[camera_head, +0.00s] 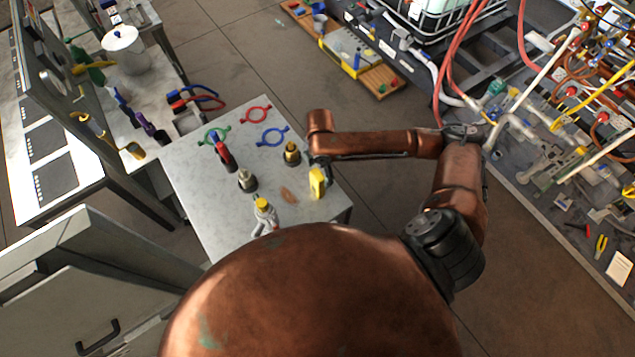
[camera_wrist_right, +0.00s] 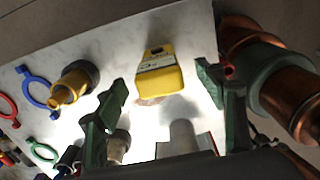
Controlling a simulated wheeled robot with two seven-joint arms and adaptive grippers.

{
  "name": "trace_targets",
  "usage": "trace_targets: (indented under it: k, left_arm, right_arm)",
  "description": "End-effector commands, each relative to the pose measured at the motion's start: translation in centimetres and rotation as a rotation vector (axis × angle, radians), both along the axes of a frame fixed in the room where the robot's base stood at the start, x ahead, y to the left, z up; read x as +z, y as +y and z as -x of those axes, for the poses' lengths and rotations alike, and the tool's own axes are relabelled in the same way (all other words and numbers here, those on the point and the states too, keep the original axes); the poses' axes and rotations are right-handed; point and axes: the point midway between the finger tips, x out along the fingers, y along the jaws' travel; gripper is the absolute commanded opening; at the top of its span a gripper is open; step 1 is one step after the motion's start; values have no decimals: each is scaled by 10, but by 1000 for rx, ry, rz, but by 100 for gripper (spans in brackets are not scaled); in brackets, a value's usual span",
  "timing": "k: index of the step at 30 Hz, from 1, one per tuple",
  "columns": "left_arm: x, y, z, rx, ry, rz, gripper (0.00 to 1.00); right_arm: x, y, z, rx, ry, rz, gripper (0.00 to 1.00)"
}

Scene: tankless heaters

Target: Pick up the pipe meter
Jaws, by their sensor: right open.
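The pipe meter looks to be the small yellow device (camera_head: 318,183) near the right edge of the grey table. In the wrist view the yellow device (camera_wrist_right: 160,74) has a dark label band and a slotted top. My right gripper (camera_wrist_right: 163,88) is open, with its two green fingers to either side of the device in the picture. I see no finger touching it, and I cannot tell how deep it lies between them. In the head view my right gripper (camera_head: 317,163) is partly hidden at the device. My left gripper is not in view.
On the table (camera_head: 210,225) stand a brass fitting (camera_head: 291,154), a grey fitting (camera_head: 247,180), a red-handled part (camera_head: 222,155) and a yellow-topped part (camera_head: 264,212). Green, red and blue rings (camera_head: 272,136) lie at the back. A brown patch (camera_head: 287,195) is beside the device.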

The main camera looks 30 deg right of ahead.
Motion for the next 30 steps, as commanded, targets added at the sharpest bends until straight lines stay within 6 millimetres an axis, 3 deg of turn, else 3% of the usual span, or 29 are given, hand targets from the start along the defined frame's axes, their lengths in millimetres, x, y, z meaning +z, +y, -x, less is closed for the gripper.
trace_targets:
  k: [3, 6, 17, 30]
  left_arm:
    - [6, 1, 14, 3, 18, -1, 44]
    - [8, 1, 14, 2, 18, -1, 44]
    - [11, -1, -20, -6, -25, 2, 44]
    - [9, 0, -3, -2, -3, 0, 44]
  right_arm:
    - [-17, 7, 1, 0, 4, -2, 64]
    - [-32, 6, 1, -3, 4, 0, 64]
    - [-43, 6, 1, -2, 0, 0, 64]
    - [-43, 6, 1, -2, 0, 1, 34]
